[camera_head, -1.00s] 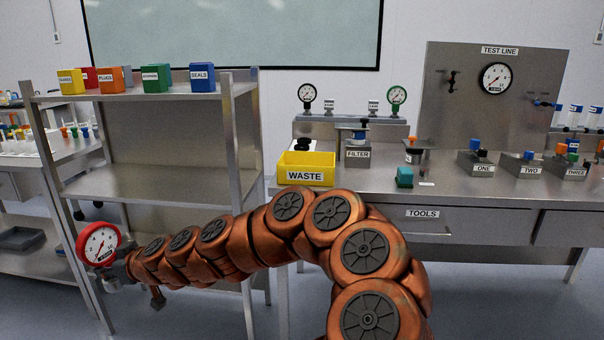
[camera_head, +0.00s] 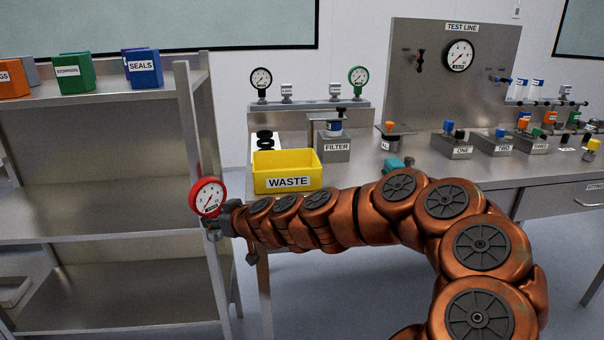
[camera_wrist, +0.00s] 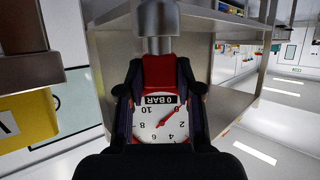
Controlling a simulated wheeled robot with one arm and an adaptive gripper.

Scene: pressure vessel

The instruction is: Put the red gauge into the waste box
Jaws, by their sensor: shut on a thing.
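The red gauge (camera_head: 208,198) has a red rim and a white dial, and it is held at the end of my arm, in front of the shelf's right post. My gripper (camera_head: 217,224) is shut on it. In the wrist view the gauge (camera_wrist: 162,122) sits between the two dark fingers of my gripper (camera_wrist: 160,98), with its metal stem pointing up in the picture. The yellow waste box (camera_head: 287,172), labelled WASTE, stands on the bench's left end, right of the gauge and apart from it. Part of the box (camera_wrist: 25,118) shows at the wrist view's left edge. The box's inner floor is hidden.
A metal shelf (camera_head: 110,205) with coloured boxes stands at left, close to the gauge. On the bench (camera_head: 350,175) are a filter block (camera_head: 333,148), a teal block (camera_head: 395,164) and a rack with black and green gauges (camera_head: 310,104). The test line panel (camera_head: 430,90) stands behind.

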